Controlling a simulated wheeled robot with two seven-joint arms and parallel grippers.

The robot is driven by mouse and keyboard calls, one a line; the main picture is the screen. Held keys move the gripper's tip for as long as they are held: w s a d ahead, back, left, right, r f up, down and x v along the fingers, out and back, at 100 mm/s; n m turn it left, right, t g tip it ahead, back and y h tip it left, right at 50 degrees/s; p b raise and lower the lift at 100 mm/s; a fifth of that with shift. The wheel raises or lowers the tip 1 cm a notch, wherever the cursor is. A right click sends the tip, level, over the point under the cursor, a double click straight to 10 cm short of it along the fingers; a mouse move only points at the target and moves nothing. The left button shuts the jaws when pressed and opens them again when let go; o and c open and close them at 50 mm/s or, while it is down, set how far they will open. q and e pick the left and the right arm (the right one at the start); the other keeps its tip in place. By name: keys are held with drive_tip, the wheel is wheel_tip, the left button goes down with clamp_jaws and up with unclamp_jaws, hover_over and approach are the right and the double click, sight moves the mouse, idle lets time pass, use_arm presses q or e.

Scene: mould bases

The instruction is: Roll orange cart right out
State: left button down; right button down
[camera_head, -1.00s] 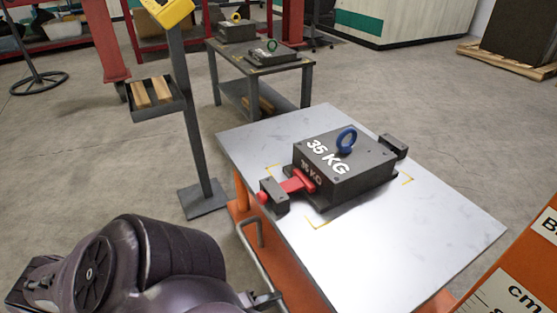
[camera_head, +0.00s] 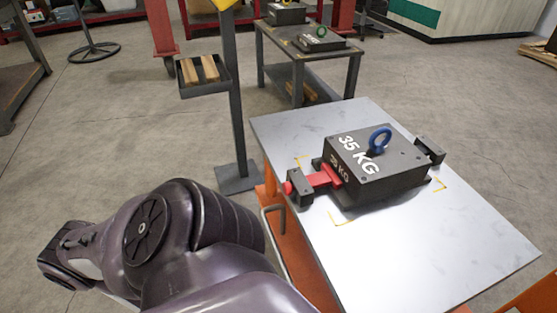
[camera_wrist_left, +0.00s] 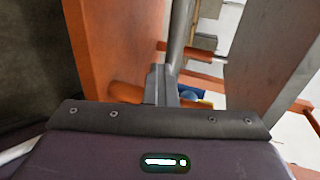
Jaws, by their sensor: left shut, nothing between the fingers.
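The orange cart has a grey flat top (camera_head: 460,255) and an orange frame (camera_head: 300,250) under its left side. A grey bar handle (camera_head: 280,245) stands at its left end. A dark 35 KG mould base (camera_head: 375,165) with a blue ring sits on the top, beside a red clamp (camera_head: 325,178). My left arm covers the lower left of the head view and its gripper is hidden there. In the left wrist view my left gripper (camera_wrist_left: 162,86) is shut and empty, its fingertips close to the grey handle bar (camera_wrist_left: 180,35). My right gripper is not in view.
A grey post (camera_head: 236,110) with a small tray (camera_head: 205,75) stands just beyond the cart's left corner. A grey table (camera_head: 305,52) with other mould bases stands behind. An orange panel (camera_head: 535,298) is at the lower right. Open concrete floor lies left and far right.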

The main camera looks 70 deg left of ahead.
use_arm(q)
drive_tip(key=shift+w+r, duration=0.1)
idle(0.3)
drive_tip(key=shift+s+a+p, duration=0.2)
drive_tip(key=shift+s+p, duration=0.2)
drive_tip(key=shift+s, duration=1.4)
drive_tip(key=c, duration=1.7)
unclamp_jaws()
drive_tip(key=p+v, duration=0.1)
drive_tip(key=v, duration=0.7)
